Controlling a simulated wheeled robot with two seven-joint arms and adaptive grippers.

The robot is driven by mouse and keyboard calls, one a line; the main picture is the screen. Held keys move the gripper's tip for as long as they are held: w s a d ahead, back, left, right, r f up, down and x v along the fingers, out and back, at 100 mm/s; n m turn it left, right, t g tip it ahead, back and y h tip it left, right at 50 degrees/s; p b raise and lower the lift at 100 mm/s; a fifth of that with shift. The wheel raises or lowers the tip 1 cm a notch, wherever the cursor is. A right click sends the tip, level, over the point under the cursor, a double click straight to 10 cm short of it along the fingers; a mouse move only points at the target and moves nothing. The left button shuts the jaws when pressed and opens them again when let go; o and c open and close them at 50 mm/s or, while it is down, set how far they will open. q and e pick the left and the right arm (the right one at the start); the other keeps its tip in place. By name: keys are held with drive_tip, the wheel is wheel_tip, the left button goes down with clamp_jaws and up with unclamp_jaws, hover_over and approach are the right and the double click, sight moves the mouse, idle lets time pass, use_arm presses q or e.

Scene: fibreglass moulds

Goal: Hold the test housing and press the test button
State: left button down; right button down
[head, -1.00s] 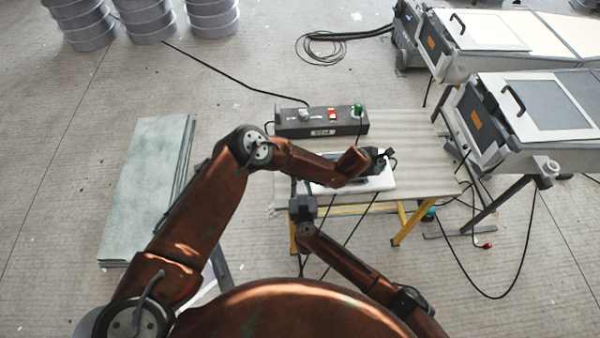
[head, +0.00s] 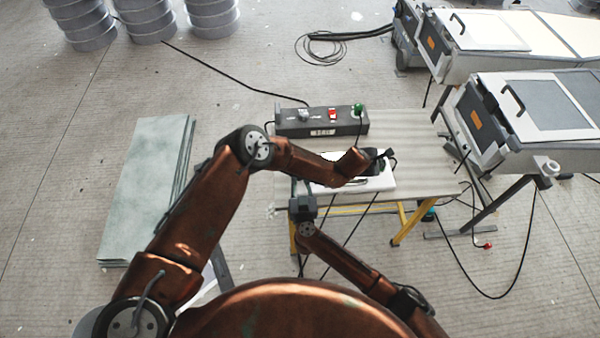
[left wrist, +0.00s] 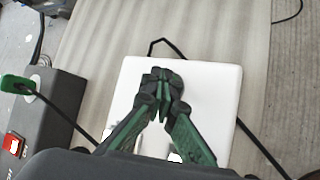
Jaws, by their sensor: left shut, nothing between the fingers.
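A white slab (head: 378,184) lies on the table, partly hidden by my left arm; it also shows in the left wrist view (left wrist: 220,95). My left gripper (head: 386,157) is over the slab, shut and empty, its fingertips (left wrist: 161,78) together. I cannot tell whether they touch the slab. My right gripper (head: 301,190) is at the table's front left; its fingers are too small to judge. A dark grey box (head: 290,127) with a red switch (head: 332,114) and a green-topped part (head: 358,107) stands behind. I cannot clearly identify the test housing or its button.
The table (head: 425,150) has bare room right of the slab. Black cables run around the box and slab. Two grey machines (head: 540,105) stand at the right. Greenish sheets (head: 145,185) lie on the floor at left, and grey drums (head: 150,18) stand at the back.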

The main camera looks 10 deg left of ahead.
use_arm(q)
drive_tip(key=shift+r, duration=0.2)
drive_tip(key=shift+r, duration=3)
use_arm(e)
drive_tip(key=c, duration=1.8)
unclamp_jaws()
drive_tip(key=shift+o, duration=0.2)
drive_tip(key=v, duration=1.2)
